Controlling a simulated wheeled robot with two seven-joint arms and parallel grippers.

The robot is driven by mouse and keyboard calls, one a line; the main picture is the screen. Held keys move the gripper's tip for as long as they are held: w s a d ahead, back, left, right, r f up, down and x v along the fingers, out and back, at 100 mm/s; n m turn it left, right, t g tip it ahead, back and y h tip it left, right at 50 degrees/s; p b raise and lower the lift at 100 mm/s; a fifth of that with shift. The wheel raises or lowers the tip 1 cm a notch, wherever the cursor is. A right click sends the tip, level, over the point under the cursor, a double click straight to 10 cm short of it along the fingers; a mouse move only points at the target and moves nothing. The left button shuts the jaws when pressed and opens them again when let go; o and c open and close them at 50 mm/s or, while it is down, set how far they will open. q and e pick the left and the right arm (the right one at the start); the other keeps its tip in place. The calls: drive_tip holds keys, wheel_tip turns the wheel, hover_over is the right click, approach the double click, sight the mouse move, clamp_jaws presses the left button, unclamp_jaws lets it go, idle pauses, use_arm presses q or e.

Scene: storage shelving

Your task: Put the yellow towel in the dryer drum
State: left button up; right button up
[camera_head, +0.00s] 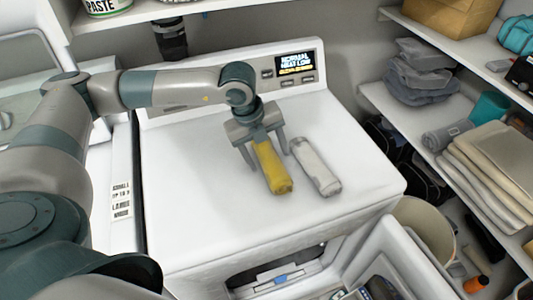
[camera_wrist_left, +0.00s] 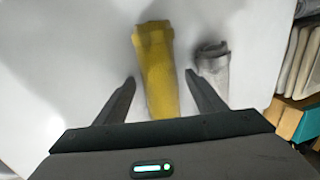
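The yellow towel (camera_head: 272,168) lies rolled up on the white top of the dryer (camera_head: 200,200). My left gripper (camera_head: 265,160) is above the towel's far end with its fingers spread to either side. In the left wrist view the towel (camera_wrist_left: 157,70) lies between the two open fingertips (camera_wrist_left: 161,76), with a gap on both sides. A rolled grey-white towel (camera_head: 316,166) lies just right of it and also shows in the left wrist view (camera_wrist_left: 212,66). The dryer's front opening (camera_head: 275,272) shows at the bottom, its door (camera_head: 395,255) swung open to the right. My right gripper is not in view.
A control panel (camera_head: 295,68) stands along the dryer's back edge. Shelves on the right hold folded towels (camera_head: 490,165) and grey cloths (camera_head: 420,70). A beige bin (camera_head: 425,220) stands beside the open door. The dryer top around the two towels is clear.

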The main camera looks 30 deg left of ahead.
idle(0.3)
use_arm(q)
drive_tip(key=shift+r, duration=0.15)
drive_tip(key=b+v, duration=0.2)
drive_tip(key=v, duration=1)
drive_tip(key=shift+b, duration=0.35)
drive_tip(key=shift+s+d, duration=0.1)
